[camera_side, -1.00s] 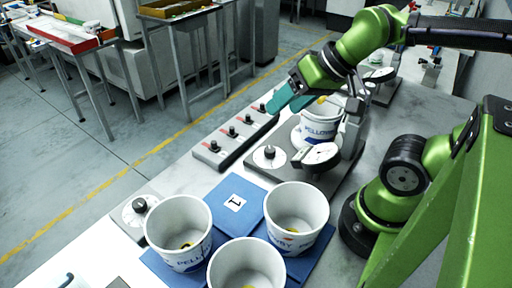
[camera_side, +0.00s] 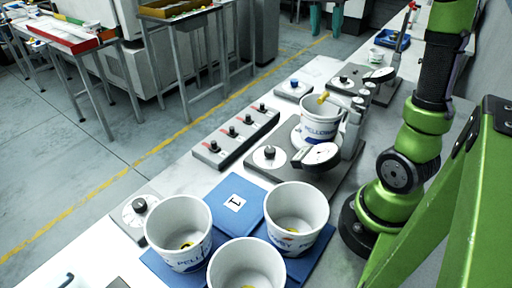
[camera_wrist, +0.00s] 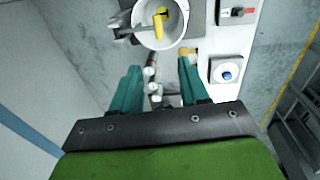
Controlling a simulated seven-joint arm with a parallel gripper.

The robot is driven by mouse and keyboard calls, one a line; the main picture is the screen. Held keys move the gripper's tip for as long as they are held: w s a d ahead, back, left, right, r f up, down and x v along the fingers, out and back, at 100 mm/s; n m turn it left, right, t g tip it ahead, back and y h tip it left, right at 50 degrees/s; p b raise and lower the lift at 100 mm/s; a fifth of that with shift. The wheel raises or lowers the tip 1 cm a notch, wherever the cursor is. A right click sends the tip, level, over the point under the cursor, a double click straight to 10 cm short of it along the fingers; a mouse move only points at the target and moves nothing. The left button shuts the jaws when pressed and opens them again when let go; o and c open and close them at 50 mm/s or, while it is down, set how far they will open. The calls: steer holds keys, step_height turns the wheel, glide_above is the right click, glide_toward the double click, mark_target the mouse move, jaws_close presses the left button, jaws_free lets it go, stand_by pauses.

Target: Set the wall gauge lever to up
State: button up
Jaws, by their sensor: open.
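My gripper (camera_side: 327,20) shows in the side view at the top edge, its teal fingers pointing down and apart. In the wrist view my gripper (camera_wrist: 160,92) is open and empty, with several small white round parts visible below between the fingers. I cannot make out a wall gauge or its lever for certain. A small red-topped upright part (camera_side: 412,6) stands at the far end of the bench in the side view, too small to identify.
A white bucket (camera_side: 321,131) with a yellow-handled tool stands on a grey scale. Three buckets stand on blue mats in front. A blue tray (camera_side: 392,40) is at the back.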

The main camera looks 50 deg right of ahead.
mark_target(323, 95)
steer(key=f, duration=0.5)
steer(key=s+f, duration=0.1)
steer(key=f, duration=0.5)
steer(key=s+f, duration=0.1)
steer(key=f, duration=0.4)
steer(key=shift+a+f, duration=0.25)
steer(key=shift+f, duration=0.15)
steer(key=shift+c, duration=0.3)
jaws_close()
